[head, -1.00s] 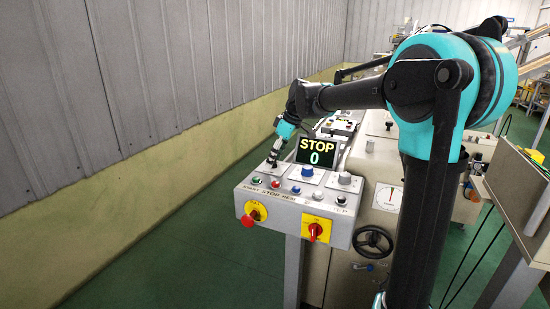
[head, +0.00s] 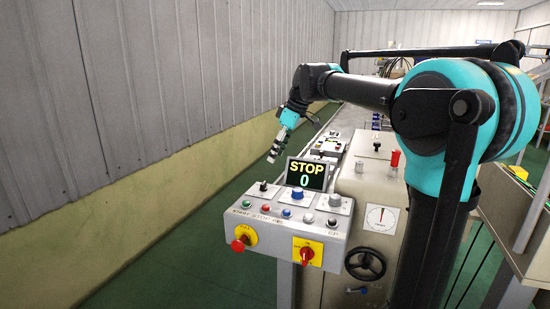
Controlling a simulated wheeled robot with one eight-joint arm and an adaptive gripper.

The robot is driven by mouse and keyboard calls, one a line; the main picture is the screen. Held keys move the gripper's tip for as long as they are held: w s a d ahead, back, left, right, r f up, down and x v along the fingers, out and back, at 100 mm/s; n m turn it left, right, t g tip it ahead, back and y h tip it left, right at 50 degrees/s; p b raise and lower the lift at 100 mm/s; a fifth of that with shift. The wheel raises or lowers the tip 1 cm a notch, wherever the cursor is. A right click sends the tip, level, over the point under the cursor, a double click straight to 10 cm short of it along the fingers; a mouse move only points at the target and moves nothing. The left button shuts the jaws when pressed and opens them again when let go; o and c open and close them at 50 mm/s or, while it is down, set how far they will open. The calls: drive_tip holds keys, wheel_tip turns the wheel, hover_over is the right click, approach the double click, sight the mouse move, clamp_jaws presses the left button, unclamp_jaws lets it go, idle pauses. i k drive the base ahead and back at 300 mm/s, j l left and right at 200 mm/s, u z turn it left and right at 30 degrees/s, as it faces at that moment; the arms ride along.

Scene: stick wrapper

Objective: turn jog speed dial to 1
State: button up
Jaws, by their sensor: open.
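The grey control panel (head: 243,208) carries three dials on its upper face: a black one (head: 263,186) at left, a blue one (head: 297,193) in the middle and a grey one (head: 335,200) at right. Their labels are too small to read, so I cannot tell which is the jog speed dial or its setting. The display (head: 306,175) reads STOP and 0. My gripper (head: 272,156) is open and empty, pointing down above and behind the left dial, apart from it.
Small push buttons line the panel's front, with a red mushroom button (head: 238,245) and a red-yellow switch (head: 307,254) below. A black handwheel (head: 365,264) is on the machine at right. A corrugated wall (head: 150,90) stands at left, with free floor between.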

sight(335, 199)
drive_tip(key=k+l, duration=0.1)
drive_tip(key=l, duration=0.3)
drive_tip(key=k+l, duration=0.1)
drive_tip(key=l, duration=0.3)
drive_tip(key=k+l, duration=0.1)
drive_tip(key=l, duration=0.3)
